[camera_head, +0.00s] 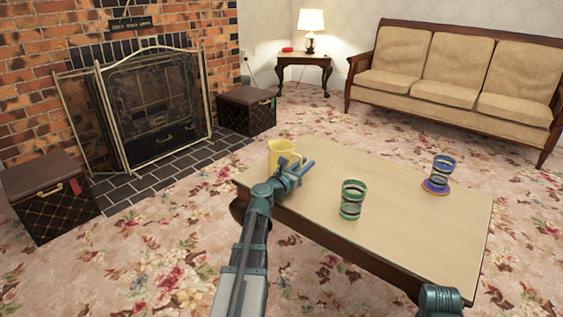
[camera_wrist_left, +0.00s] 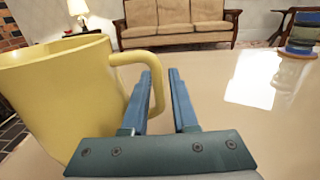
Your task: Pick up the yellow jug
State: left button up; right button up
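The yellow jug (camera_head: 281,152) stands upright on the left end of the coffee table (camera_head: 410,205). In the left wrist view the jug (camera_wrist_left: 55,95) fills the left side, with its handle (camera_wrist_left: 128,58) pointing right. My left gripper (camera_head: 304,168) is low over the table, beside the jug on its handle side. Its two blue fingers (camera_wrist_left: 162,75) are apart. The handle's outer curve shows between them in the picture, partly hidden by the left finger; I cannot tell whether they touch. My right gripper is out of view; only a teal arm part shows at the bottom right.
A green striped cup (camera_head: 352,200) stands mid-table. A blue striped cup (camera_head: 441,172) stands on a purple coaster (camera_head: 435,187) towards the right. A sofa (camera_head: 450,75), a lamp table (camera_head: 303,62) and a fireplace screen (camera_head: 155,105) lie beyond. The table's middle is mostly clear.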

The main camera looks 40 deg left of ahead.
pick_arm(q)
jog(key=shift+w, duration=0.1)
grip_shut()
dwell(1.3)
